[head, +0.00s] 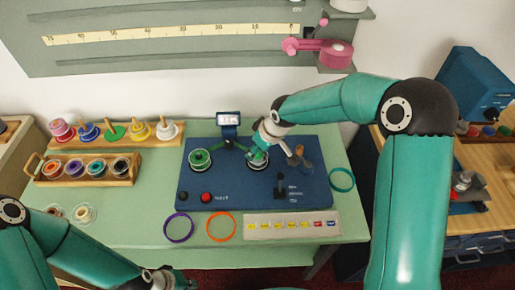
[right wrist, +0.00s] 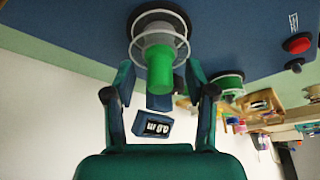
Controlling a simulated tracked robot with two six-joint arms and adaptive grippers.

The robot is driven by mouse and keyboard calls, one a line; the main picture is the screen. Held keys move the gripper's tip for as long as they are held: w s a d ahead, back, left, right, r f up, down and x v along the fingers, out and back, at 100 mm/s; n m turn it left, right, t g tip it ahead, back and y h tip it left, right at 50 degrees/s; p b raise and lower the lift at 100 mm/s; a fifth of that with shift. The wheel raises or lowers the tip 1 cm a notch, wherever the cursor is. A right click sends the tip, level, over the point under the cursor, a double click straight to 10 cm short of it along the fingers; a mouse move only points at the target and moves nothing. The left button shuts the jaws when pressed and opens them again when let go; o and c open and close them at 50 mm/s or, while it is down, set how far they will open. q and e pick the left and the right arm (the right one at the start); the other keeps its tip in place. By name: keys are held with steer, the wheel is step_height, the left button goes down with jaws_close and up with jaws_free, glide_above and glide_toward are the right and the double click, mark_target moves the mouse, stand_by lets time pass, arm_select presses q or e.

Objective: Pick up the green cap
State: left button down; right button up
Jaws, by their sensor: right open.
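The green cap (right wrist: 160,70) is a small bright green cylinder in the right wrist view. It sits on a grey hub inside a pale ring on the blue panel. My right gripper (right wrist: 160,88) is open, with one finger on each side of the cap and apart from it. In the head view, my right gripper (head: 265,146) is over the right-hand spindle of the panel and largely hides the cap. My left gripper (head: 168,279) is low at the bottom edge, partly cut off, and its jaws cannot be made out.
The blue panel (head: 225,180) carries a green spool (head: 200,158), a small display (head: 228,118), a red button (head: 206,197) and a lever. Spool racks (head: 90,170) stand at left. Purple (head: 178,240), orange (head: 208,236) and teal (head: 342,190) rings lie around the panel.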

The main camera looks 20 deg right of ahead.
steer(key=shift+f, duration=0.15)
steer(key=c, duration=0.7)
steer(key=shift+r, duration=0.2)
